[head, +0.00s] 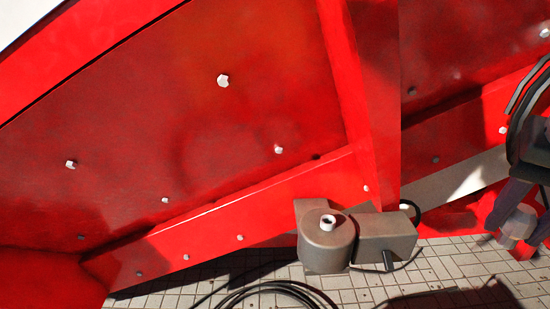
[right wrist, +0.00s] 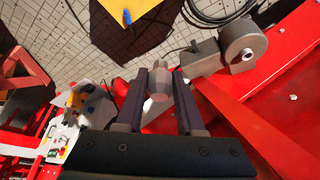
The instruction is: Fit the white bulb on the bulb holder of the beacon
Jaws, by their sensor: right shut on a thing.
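The beacon base (head: 320,252) is a grey-brown round housing with a box beside it, at the bottom centre of the head view. On its top sits the small white bulb holder (head: 328,222), bare and facing up. The beacon (right wrist: 243,42) also shows at the upper right of the right wrist view, with the holder (right wrist: 248,55) on it. My right gripper (head: 513,208) is at the right edge of the head view, apart from the beacon. It is shut on the pale bulb (right wrist: 158,88), which sits between its dark fingers. My left gripper is not in view.
A red bolted panel (head: 210,120) rises behind the beacon, with a red upright post (head: 362,100) close by. Black cable (head: 270,292) coils on the tiled floor. The wrist view shows a control box (right wrist: 60,140) and a yellow surface (right wrist: 115,10).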

